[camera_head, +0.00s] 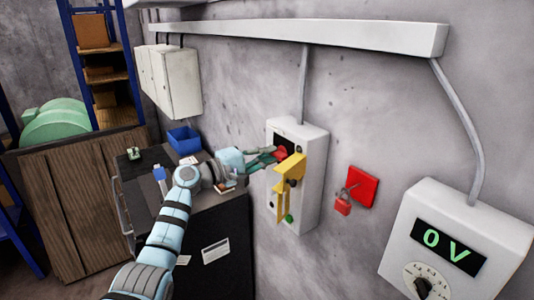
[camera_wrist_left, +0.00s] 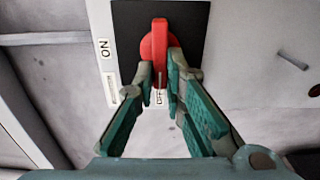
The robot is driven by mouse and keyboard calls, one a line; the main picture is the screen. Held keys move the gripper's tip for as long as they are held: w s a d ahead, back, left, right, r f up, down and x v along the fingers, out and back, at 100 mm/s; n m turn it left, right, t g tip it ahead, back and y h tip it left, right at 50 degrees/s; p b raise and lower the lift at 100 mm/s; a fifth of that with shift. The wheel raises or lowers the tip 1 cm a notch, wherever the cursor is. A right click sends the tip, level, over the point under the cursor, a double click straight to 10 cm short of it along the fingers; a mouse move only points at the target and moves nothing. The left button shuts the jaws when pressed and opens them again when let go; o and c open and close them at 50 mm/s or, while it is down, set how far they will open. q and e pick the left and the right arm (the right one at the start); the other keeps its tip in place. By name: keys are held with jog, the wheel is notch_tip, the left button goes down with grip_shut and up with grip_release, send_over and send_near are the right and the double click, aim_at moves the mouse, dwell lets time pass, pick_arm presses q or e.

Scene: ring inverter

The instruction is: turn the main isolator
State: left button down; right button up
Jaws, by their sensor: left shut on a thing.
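The main isolator is a light grey wall box (camera_head: 312,180) with a dark plate and a red rotary handle (camera_head: 281,153). In the left wrist view the red handle (camera_wrist_left: 159,45) stands upright on the black plate (camera_wrist_left: 190,20). An "ON" label (camera_wrist_left: 104,48) is on the left, and a label that seems to read "OFF" (camera_wrist_left: 160,97) is just below the handle. My left gripper (camera_head: 272,155) is at the handle, its fingertips (camera_wrist_left: 162,72) closed around the handle's lower part. My right gripper is not in view.
A yellow bracket-like part (camera_head: 290,173) sticks out of the box just below my gripper. A red plate with a padlock (camera_head: 343,206) is on the wall to the right, beside a meter (camera_head: 450,240) reading "0 V". A dark cabinet (camera_head: 215,235) with a blue bin (camera_head: 184,140) stands left.

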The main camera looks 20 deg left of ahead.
pick_arm(q)
jog(key=c, duration=1.7)
grip_release()
jog(key=shift+a, duration=0.1)
jog(key=shift+o, duration=0.2)
jog(key=v, duration=1.2)
